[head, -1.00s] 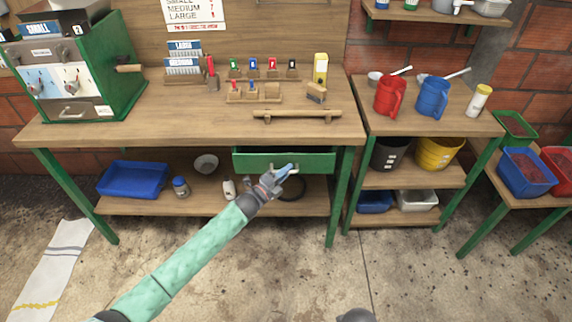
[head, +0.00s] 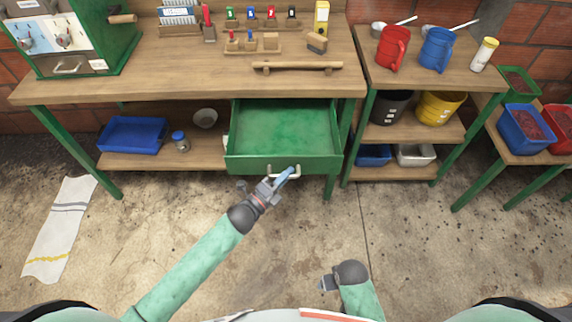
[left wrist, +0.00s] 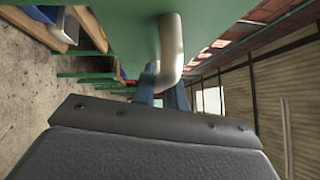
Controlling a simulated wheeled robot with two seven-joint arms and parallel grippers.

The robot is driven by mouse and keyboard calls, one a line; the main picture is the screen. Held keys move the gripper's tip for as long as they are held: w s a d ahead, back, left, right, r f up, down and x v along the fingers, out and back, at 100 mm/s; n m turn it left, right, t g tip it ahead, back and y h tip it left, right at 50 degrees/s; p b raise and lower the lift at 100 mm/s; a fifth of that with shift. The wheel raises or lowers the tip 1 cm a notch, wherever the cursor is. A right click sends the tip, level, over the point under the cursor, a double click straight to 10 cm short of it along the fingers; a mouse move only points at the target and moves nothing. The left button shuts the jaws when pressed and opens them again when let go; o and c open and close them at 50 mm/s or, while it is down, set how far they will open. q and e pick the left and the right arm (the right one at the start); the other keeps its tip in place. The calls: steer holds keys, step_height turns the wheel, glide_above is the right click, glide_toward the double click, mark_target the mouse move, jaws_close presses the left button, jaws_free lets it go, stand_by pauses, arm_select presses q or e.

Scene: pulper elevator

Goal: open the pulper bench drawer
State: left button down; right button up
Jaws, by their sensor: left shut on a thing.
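The green pulper bench drawer (head: 284,135) stands pulled well out from under the wooden bench top, and its inside looks empty. Its pale metal handle (head: 296,172) is on the front panel. My left gripper (head: 287,177) is at the handle, shut on it. The left wrist view shows the handle (left wrist: 170,50) close up against the green drawer front (left wrist: 125,30), with the blue fingers (left wrist: 174,97) at its lower part. My right gripper (head: 327,284) is low in the head view, away from the bench; its finger gap is too small to tell.
The bench top (head: 190,85) holds a green machine (head: 75,40) and small tools. A blue tray (head: 133,134) sits on the lower shelf. A side shelf (head: 425,75) with jugs stands right. The floor in front is clear, with a towel (head: 62,228) at left.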

arm_select(q)
steer(key=shift+s, duration=0.4)
steer(key=c, duration=1.4)
jaws_free()
steer(key=shift+c, duration=0.2)
steer(key=b+v, duration=0.2)
steer(key=v, duration=0.6)
arm_select(e)
step_height(320, 180, up, 11)
steer(key=shift+s, duration=0.35)
steer(key=shift+f, duration=0.1)
arm_select(q)
steer(key=shift+n, duration=0.3)
